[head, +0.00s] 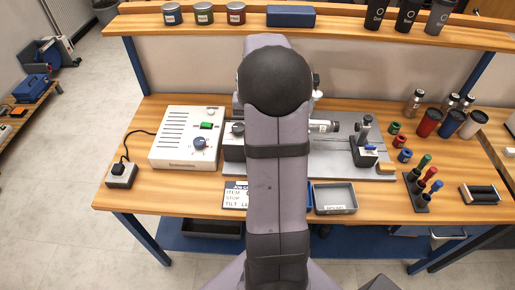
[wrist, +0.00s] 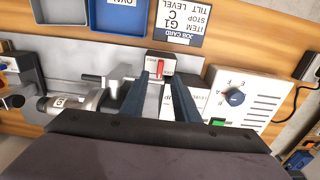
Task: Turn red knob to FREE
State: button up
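The red knob (wrist: 160,67) shows in the wrist view as a small red bar on a pale face at the end of a dark block. My gripper (wrist: 165,77) has two blue fingers, spread apart, with a gap between them. The red knob appears in line with this gap, near the fingertips. I cannot tell how far apart in depth they are, and I see no contact. Any FREE marking is too small to read. In the head view my own arm hides the red knob and the gripper.
A white control box (head: 186,138) with a blue dial (head: 199,142) stands left of my arm. A clamped metal cylinder (head: 323,126), screwdrivers and cups stand to the right.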

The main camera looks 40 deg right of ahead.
jog(key=shift+f+p, duration=0.7)
jog(key=shift+f, duration=2.6)
grip_shut()
